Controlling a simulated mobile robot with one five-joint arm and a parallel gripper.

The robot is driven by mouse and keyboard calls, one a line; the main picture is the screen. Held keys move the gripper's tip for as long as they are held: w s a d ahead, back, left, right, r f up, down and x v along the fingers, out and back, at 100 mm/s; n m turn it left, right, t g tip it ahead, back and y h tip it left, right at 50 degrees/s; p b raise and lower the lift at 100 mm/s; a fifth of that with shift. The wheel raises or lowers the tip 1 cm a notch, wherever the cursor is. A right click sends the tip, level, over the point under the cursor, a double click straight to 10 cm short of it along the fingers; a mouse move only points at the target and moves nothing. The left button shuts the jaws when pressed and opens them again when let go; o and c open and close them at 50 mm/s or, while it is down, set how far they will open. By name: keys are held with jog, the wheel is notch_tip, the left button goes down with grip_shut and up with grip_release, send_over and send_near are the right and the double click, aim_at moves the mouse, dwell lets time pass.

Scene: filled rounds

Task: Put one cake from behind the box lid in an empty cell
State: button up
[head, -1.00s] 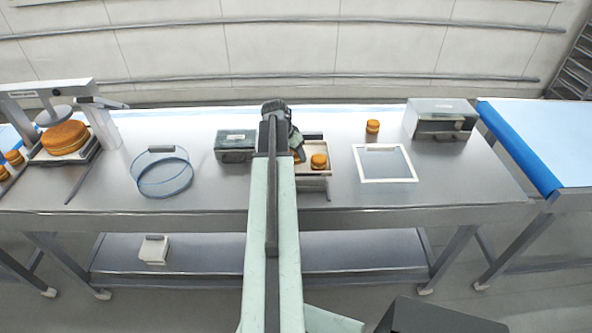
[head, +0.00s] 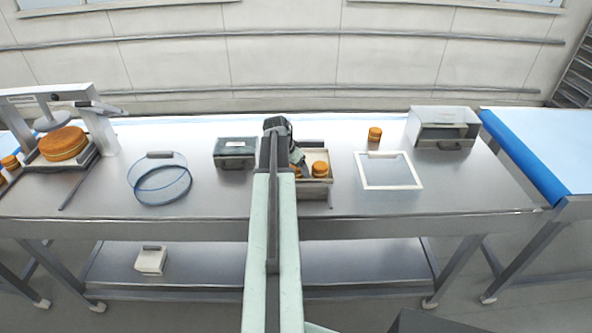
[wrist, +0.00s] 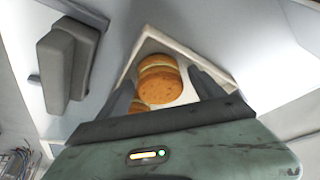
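Round orange-brown cakes stand in a pale-rimmed tray-like box (head: 329,164) at the middle of the bench. One cake (head: 320,169) shows at its right; another (head: 296,171) is mostly hidden by my arm. My gripper (head: 297,157) is over the left part of this box. In the wrist view my gripper (wrist: 162,78) is open, with a layered cake (wrist: 160,84) seen between its dark fingers. A second cake (wrist: 138,107) shows partly beside the left finger. A grey handle-like block (wrist: 66,62) is on a pale panel at left; I cannot tell whether this is the lid.
At right are a white-framed square (head: 389,182), a lone cake (head: 375,133) and a grey box (head: 443,124). A large cake (head: 62,143) sits far left under a press.

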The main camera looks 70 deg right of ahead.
jog(key=p+v, duration=1.1)
jog(key=v, duration=0.1)
jog(key=shift+r, duration=0.2)
